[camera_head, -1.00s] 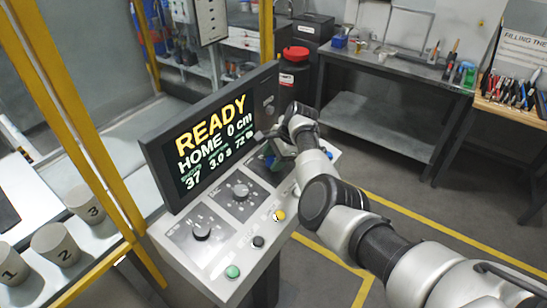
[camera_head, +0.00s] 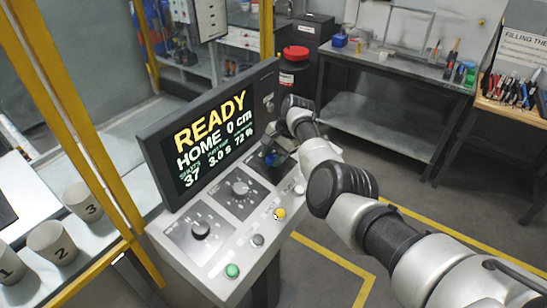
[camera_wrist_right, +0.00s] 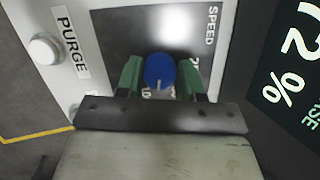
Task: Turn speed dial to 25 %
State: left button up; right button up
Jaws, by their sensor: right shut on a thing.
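The blue speed dial (camera_wrist_right: 160,70) sits on a dark plate marked SPEED in the right wrist view. Its white pointer line faces the lower edge of that view. My right gripper (camera_wrist_right: 159,77) is shut on the dial, with one green finger on each side. In the head view the dial (camera_head: 271,159) shows partly at the far right of the console, beneath my right gripper (camera_head: 272,151). The console screen (camera_head: 213,140) reads READY, HOME 0 cm, 37, 3.0 s and 72 %. Part of the dial's scale is hidden by the gripper. My left gripper is not in view.
A white PURGE button (camera_wrist_right: 45,48) is beside the speed plate. Yellow posts stand left.

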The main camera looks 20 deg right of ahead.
jog(key=n+g+h+b, duration=0.1)
jog(key=n+b, duration=0.2)
jog(key=n, duration=0.3)
jog(key=shift+f+n, duration=0.1)
jog(key=shift+n, duration=0.2)
jog(key=n+h+b, duration=0.1)
jog(key=n, duration=0.2)
jog(key=shift+n, duration=0.3)
jog(key=shift+n+h, duration=0.3)
jog(key=shift+n, duration=0.6)
jog(key=shift+r+n+h, duration=0.2)
jog(key=shift+n+h, duration=0.1)
jog(key=shift+n, duration=0.6)
jog(key=shift+n+h+p, duration=0.3)
jog(key=shift+n+p, duration=0.6)
jog(key=shift+n, duration=0.3)
jog(key=shift+a+n+h+p, duration=0.1)
jog(key=shift+n+h+p, duration=0.2)
jog(key=shift+n+p, duration=0.85)
jog(key=shift+n, duration=0.45)
jog(key=o, duration=0.9)
